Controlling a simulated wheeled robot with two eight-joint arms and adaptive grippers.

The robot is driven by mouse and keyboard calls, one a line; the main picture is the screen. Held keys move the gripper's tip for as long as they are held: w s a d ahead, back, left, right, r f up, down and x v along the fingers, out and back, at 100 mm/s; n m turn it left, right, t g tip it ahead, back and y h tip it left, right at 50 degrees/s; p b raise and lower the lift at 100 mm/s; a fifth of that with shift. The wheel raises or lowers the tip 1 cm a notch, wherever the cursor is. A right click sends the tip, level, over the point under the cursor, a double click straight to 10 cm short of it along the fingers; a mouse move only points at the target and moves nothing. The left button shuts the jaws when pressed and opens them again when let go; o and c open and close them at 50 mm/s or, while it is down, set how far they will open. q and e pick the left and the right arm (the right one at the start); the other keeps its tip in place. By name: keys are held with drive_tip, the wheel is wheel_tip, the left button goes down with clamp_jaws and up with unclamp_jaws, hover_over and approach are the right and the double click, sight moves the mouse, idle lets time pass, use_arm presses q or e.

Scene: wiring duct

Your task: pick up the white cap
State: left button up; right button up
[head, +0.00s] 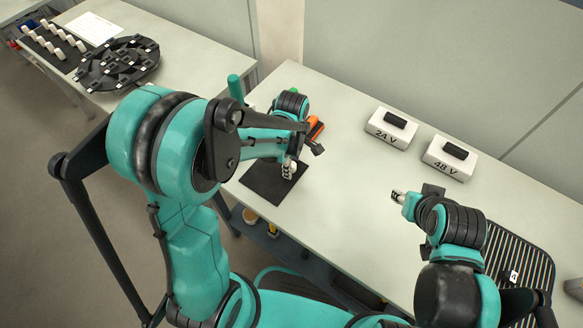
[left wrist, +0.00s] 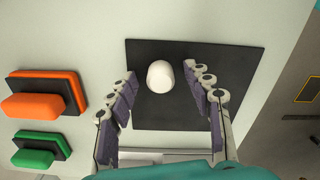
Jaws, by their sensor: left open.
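The white cap (left wrist: 160,76) is on the black mat (left wrist: 172,115), toward its upper left part in the left wrist view. My left gripper (left wrist: 161,83) is open, with one finger on each side of the cap. Gaps show between the cap and both fingers in this view. In the head view my left gripper (head: 289,171) is over the black mat (head: 262,185), and I cannot make out the cap apart from the fingers there. My right gripper (head: 398,196) is above the table to the right, away from the mat; its jaw opening is too small to judge.
An orange block (left wrist: 45,97) and a green block (left wrist: 42,149) sit beside the mat. Boxes marked 24 V (head: 386,135) and 48 V (head: 446,163) stand at the back. A ribbed black tray (head: 530,251) lies at right. The table between mat and right gripper is clear.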

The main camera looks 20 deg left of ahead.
use_arm(q)
drive_tip(key=c, duration=0.9)
drive_tip(key=shift+o, duration=0.2)
drive_tip(key=shift+r, duration=0.15)
